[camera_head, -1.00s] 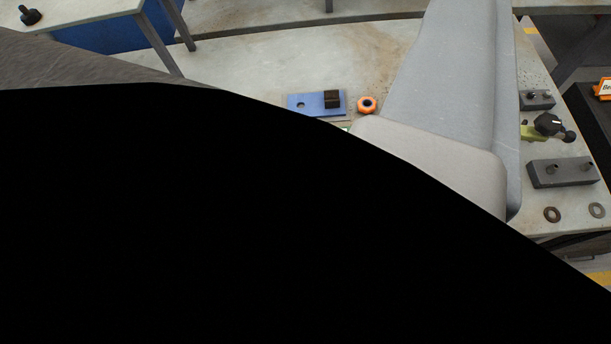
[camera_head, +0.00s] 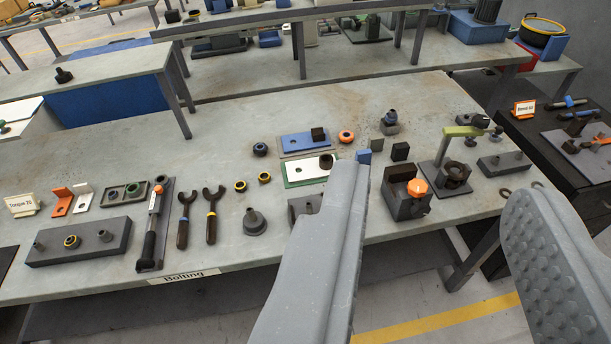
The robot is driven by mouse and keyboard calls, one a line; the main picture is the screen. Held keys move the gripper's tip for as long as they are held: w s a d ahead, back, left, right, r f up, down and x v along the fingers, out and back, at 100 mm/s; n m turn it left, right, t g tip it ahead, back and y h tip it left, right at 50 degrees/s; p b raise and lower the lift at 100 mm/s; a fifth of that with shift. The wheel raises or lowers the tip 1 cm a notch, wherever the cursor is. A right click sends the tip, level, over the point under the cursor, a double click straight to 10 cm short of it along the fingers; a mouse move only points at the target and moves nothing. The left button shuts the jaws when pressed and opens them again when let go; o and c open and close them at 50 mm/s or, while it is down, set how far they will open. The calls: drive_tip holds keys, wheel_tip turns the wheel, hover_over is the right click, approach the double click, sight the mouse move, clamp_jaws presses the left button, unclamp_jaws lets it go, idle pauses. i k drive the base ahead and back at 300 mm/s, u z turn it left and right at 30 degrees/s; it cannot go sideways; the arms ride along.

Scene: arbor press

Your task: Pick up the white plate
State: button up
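The white plate (camera_head: 303,172) lies flat on a green-edged base on the grey workbench (camera_head: 225,128), just right of the bench's middle. A dark round part (camera_head: 326,161) sits at its right end. My gripper (camera_head: 440,180) is open and empty, with its two grey fingers wide apart in the lower right. The left fingertip overlaps the view close to the plate's right end; I cannot tell how high it is above the bench.
A blue plate (camera_head: 304,142) with a dark block lies just behind. A dark fixture with an orange knob (camera_head: 417,187) and a green-armed clamp (camera_head: 461,131) stand to the right. Wrenches (camera_head: 212,214) and a stubby grey part (camera_head: 254,222) lie to the left. A raised shelf (camera_head: 90,75) stands back left.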

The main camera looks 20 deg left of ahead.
sight(316, 167)
drive_tip(key=u, duration=0.3)
drive_tip(key=i, duration=1)
drive_tip(key=z, duration=0.05)
drive_tip(key=k, duration=0.5)
drive_tip(key=u, duration=0.35)
drive_tip(key=i, duration=1.3)
drive_tip(key=z, duration=0.15)
